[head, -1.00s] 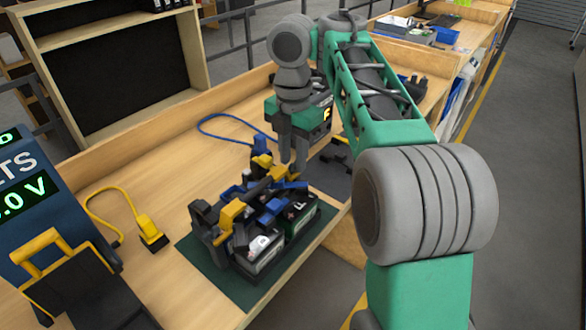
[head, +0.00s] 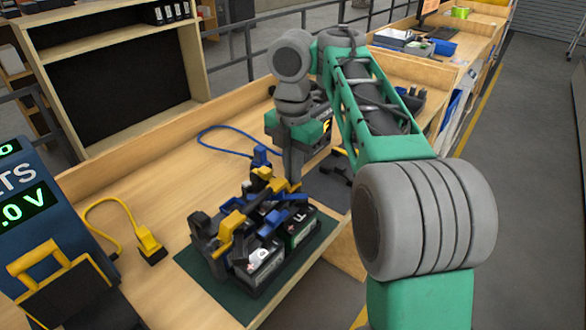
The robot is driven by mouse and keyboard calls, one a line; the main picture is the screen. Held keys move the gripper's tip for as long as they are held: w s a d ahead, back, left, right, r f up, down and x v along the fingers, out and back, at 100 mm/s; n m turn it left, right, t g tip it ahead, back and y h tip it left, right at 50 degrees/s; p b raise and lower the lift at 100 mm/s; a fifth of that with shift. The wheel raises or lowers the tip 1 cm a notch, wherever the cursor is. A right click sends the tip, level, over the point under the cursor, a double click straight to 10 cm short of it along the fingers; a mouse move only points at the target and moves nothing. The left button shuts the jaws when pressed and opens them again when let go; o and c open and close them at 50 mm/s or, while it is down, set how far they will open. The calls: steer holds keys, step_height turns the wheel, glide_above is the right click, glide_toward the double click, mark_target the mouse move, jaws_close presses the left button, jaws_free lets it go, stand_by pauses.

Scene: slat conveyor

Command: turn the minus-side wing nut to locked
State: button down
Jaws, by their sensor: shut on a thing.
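The battery assembly (head: 262,252) sits on a dark green mat (head: 213,287), with black, yellow and blue parts crowded on top. My gripper (head: 291,183) points down at its back right corner, beside the blue parts (head: 272,216). Its fingers are shut on a small part there, which I take to be the minus-side wing nut. The fingers hide the nut, and its angle and lock state cannot be made out. A yellow clamp part (head: 230,226) stands at the front left of the assembly.
A yellow plug with its cable (head: 150,243) lies on the wooden bench to the left. A blue plug and cable (head: 258,156) lie behind the assembly. A blue voltage meter (head: 30,190) stands at the far left.

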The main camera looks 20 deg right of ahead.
steer(key=shift+m, duration=0.3)
steer(key=m, duration=0.3)
steer(key=shift+m, duration=0.3)
steer(key=m, duration=0.4)
steer(key=shift+w+m+b, duration=0.1)
steer(key=shift+m+b, duration=0.2)
steer(key=shift+b, duration=0.1)
steer(key=m, duration=0.4)
steer(key=shift+w, duration=0.1)
steer(key=m, duration=0.5)
steer(key=c, duration=1.6)
jaws_free()
steer(key=shift+w, duration=0.1)
